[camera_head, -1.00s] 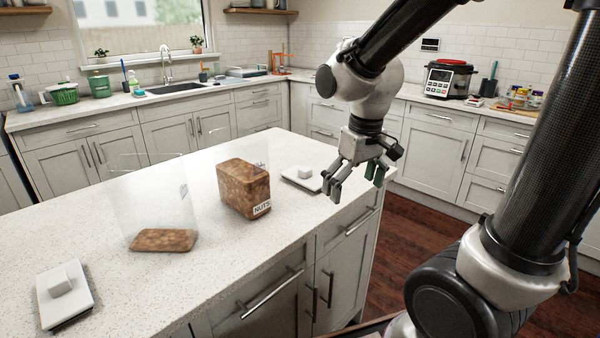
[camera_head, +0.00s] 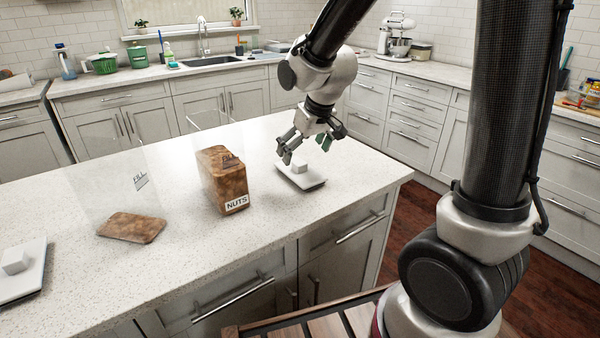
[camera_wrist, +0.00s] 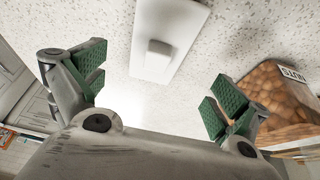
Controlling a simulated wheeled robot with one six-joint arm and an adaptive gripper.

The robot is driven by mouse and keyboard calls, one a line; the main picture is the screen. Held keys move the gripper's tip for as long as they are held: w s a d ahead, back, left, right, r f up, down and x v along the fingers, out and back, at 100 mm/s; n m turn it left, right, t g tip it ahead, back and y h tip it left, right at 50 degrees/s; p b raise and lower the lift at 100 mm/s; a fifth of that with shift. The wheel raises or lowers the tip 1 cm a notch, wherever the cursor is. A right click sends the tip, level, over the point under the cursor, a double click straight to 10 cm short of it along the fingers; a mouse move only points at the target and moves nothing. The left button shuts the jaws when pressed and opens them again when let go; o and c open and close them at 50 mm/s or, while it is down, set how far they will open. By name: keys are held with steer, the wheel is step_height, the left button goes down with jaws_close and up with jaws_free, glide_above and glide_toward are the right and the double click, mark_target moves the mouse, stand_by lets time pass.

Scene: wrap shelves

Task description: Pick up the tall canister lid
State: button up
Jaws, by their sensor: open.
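A white rectangular lid (camera_head: 313,182) with a raised block-like knob (camera_head: 299,167) lies flat on the counter, right of the nuts canister. My gripper (camera_head: 306,147) is open and empty just above this lid, pointing down. In the wrist view the lid (camera_wrist: 180,17) and its knob (camera_wrist: 157,58) lie ahead between my spread green-padded fingers (camera_wrist: 156,88), apart from them. A clear canister (camera_head: 205,122) labelled NUTS is filled high with brown nuts. Another clear canister (camera_head: 105,185) holds a shallow brown layer. A second white lid (camera_head: 30,277) lies at the far left. I cannot tell which lid is the tall canister's.
The speckled island counter (camera_head: 210,265) is clear in front of the canisters. The nuts canister stands close to the left of my gripper. A sink (camera_head: 212,61), green containers (camera_head: 138,56) and a white stand mixer (camera_head: 397,36) are on the back counters, away from my arm.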

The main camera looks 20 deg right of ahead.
mark_target(301, 163)
steer(key=x, duration=0.7)
steer(key=shift+d, duration=0.25)
steer(key=shift+c, duration=0.4)
steer(key=c, duration=1)
